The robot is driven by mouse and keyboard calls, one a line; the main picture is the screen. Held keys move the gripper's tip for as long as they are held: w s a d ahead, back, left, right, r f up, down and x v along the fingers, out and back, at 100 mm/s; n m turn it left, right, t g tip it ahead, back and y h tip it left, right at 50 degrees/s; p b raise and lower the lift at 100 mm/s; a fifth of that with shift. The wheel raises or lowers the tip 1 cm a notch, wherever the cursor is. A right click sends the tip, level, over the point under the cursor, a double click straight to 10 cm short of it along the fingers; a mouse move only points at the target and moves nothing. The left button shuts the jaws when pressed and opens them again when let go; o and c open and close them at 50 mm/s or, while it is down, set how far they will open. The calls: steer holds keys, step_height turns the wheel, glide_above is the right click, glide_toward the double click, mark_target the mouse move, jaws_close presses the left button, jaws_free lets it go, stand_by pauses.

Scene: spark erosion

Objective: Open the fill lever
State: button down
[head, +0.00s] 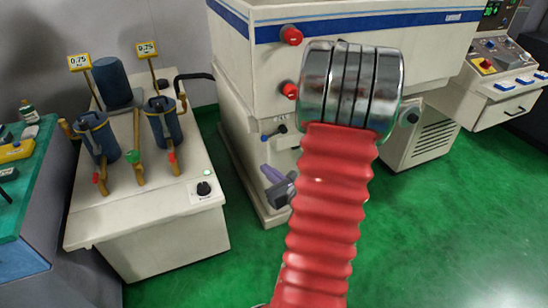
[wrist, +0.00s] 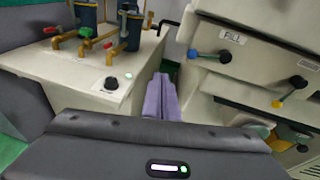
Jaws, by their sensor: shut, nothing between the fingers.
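The fill lever (wrist: 208,55) is on the pale machine front, just under a FILL label (wrist: 232,37) in the wrist view. It lies about level, with a blue end at left and a black knob at right. In the head view the fill lever (head: 273,132) shows small, left of my red arm sleeve. My gripper (wrist: 160,95) has purple fingers, shut together and empty. In the wrist view it is left of and below the lever, apart from it. In the head view my gripper (head: 271,174) is below the lever, partly hidden by my arm.
A second lever (wrist: 288,94) with a yellow end and black knob is lower right. A pale filter unit (head: 150,205) with blue canisters (head: 98,136), pipes and a black knob (head: 203,188) stands left. Green floor lies between it and the machine (head: 240,110).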

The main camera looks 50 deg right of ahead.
steer(key=w+a+r+n+g+y, duration=0.1)
steer(key=w+a+r+n+y, duration=0.25)
steer(key=a, duration=0.55)
steer(key=w+a+r+n+y, duration=0.1)
steer(key=a+r+n+y, duration=0.1)
steer(key=a+n+y, duration=0.45)
steer(key=w+a+r+n+g+y, duration=0.15)
steer(key=a+n, duration=0.35)
steer(key=a, duration=0.5)
steer(key=s+a+r+n+g, duration=0.2)
steer(key=s+a+n+g, duration=0.75)
steer(key=a+n, duration=0.6)
steer(key=s+d+r+n+t+h, duration=0.3)
steer(key=r+n+h, duration=0.3)
steer(key=n, duration=0.2)
steer(key=shift+s+d+r, duration=0.15)
steer(key=shift+s+d, duration=0.4)
steer(key=shift+d, duration=0.05)
steer(key=shift+s+n, duration=0.1)
steer(key=shift+n, duration=0.15)
